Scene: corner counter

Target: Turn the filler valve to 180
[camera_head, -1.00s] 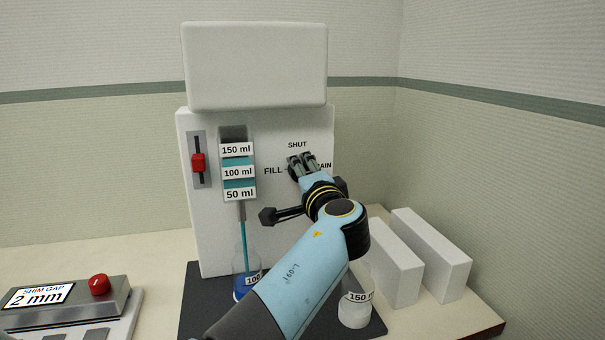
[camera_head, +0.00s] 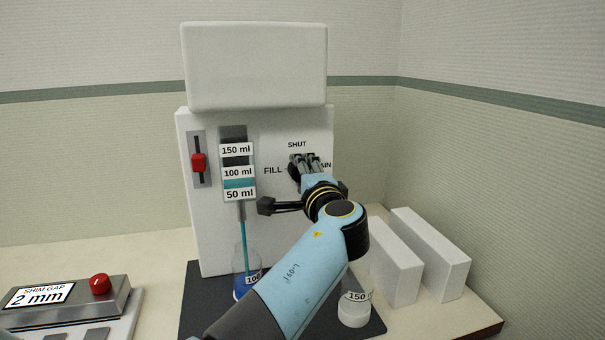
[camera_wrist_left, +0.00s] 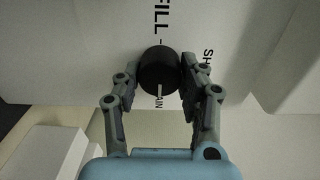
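The filler valve is a round black knob (camera_wrist_left: 158,72) on the white filler panel (camera_head: 215,235), with FILL, SHUT and DRAIN lettered around it. In the left wrist view its white mark points toward DRAIN. My left gripper (camera_head: 307,164) is at the knob, with one finger on each side, seemingly closed on it; the fingers also show in the left wrist view (camera_wrist_left: 160,82). In the head view the gripper largely hides the knob and part of DRAIN. The gauge tube (camera_head: 239,148) shows teal liquid below the 100 ml label. My right gripper is out of view.
A red slider (camera_head: 198,162) is left of the gauge. White blocks (camera_head: 432,255) stand at right. A shim gap device (camera_head: 70,305) is at lower left.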

